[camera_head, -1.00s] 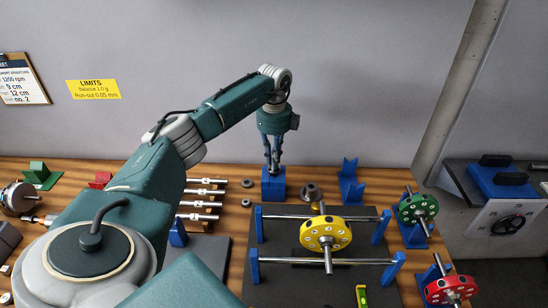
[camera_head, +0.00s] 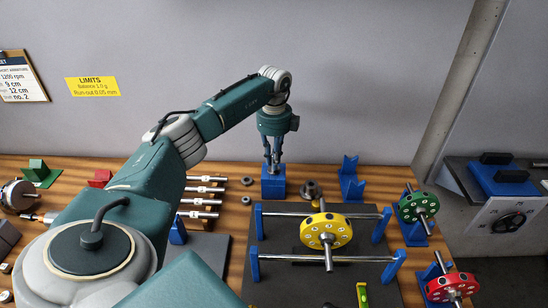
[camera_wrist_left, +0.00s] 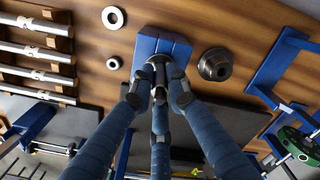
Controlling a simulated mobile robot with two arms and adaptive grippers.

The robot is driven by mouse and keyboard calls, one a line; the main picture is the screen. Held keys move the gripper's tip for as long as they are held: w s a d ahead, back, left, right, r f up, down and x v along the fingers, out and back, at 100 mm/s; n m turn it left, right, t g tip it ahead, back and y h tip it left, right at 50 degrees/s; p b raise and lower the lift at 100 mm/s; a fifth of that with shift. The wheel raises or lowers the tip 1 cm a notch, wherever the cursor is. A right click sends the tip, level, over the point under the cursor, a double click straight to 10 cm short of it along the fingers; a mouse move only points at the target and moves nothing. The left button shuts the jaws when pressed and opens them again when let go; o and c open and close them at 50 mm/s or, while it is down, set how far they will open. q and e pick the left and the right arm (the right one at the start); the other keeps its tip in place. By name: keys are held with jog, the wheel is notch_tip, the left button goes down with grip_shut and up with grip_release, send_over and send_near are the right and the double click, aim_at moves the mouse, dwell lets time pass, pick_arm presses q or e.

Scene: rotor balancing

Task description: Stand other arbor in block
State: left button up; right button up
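A blue block (camera_head: 273,191) stands near the back of the bench; it also shows in the left wrist view (camera_wrist_left: 177,48). A short dark arbor end (camera_wrist_left: 158,72) sticks up from the block's socket and looks upright; its lower part is hidden. My left gripper (camera_head: 273,168) points straight down over the block. In the left wrist view its fingers (camera_wrist_left: 158,95) are spread around the arbor, with gaps at the sides. My right gripper is not in view.
Several silver arbors (camera_head: 205,190) lie in a rack to the left. A yellow rotor (camera_head: 325,231) sits on rails in front. Green (camera_head: 418,206) and red (camera_head: 452,287) rotors rest at the right. A flanged dark hub (camera_wrist_left: 215,64) and washers (camera_wrist_left: 113,17) lie near the block.

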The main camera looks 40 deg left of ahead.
pick_arm(q)
jog(key=o, duration=0.4)
jog(key=shift+r, duration=0.1)
notch_tip(320, 180, up, 12)
jog(key=shift+f, duration=0.1)
dwell(0.4)
